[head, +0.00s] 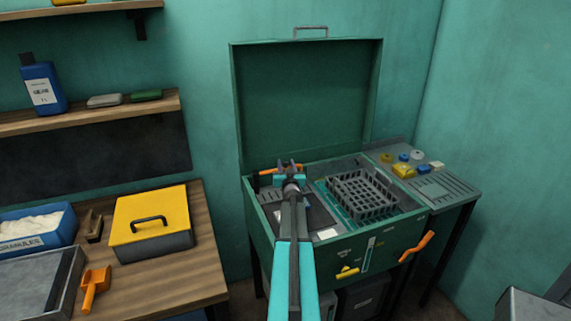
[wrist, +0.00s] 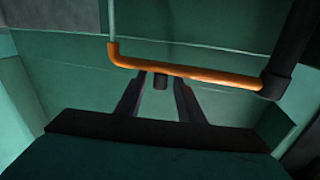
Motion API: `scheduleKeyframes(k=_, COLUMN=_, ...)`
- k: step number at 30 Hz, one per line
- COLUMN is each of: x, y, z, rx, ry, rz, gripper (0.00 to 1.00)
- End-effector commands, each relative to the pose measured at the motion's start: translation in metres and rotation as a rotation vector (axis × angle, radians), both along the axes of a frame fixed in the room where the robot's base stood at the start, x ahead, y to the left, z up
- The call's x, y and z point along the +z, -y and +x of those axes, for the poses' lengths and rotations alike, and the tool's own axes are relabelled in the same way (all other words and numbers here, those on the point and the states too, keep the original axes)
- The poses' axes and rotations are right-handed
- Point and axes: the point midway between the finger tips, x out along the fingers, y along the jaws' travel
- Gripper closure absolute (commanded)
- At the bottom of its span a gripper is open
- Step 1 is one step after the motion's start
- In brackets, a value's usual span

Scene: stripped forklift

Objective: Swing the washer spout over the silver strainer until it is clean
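The green parts washer (head: 345,262) stands with its lid raised. Its orange spout (head: 267,171) shows just left of my gripper at the back left of the basin. In the wrist view the orange spout (wrist: 190,72) runs across, just beyond the fingertips, from a thin upright at left to a dark sleeve at right. My gripper (head: 290,165) reaches over the basin; its fingers are apart with nothing held between them, also in the wrist view (wrist: 160,88). Contact with the spout cannot be told. I cannot make out a silver strainer; my arm hides part of the basin.
A dark wire basket (head: 365,193) sits in the right of the basin. Small yellow, blue and pale parts lie on the side shelf (head: 447,188). An orange handle (head: 417,246) and yellow handle (head: 347,272) are on the front. A wooden bench (head: 190,265) stands left.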

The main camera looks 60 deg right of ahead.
Motion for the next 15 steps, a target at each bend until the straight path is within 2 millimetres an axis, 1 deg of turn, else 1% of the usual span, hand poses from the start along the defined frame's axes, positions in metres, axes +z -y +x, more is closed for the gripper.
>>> scheduleKeyframes(k=4, x=0.0001, y=0.0054, z=0.0047, rx=0.0, ry=0.0, rz=0.0, gripper=0.65)
scheduleKeyframes(k=15, x=-0.0002, y=0.006, z=0.0059, rx=0.001, ry=0.001, rz=0.001, gripper=0.65)
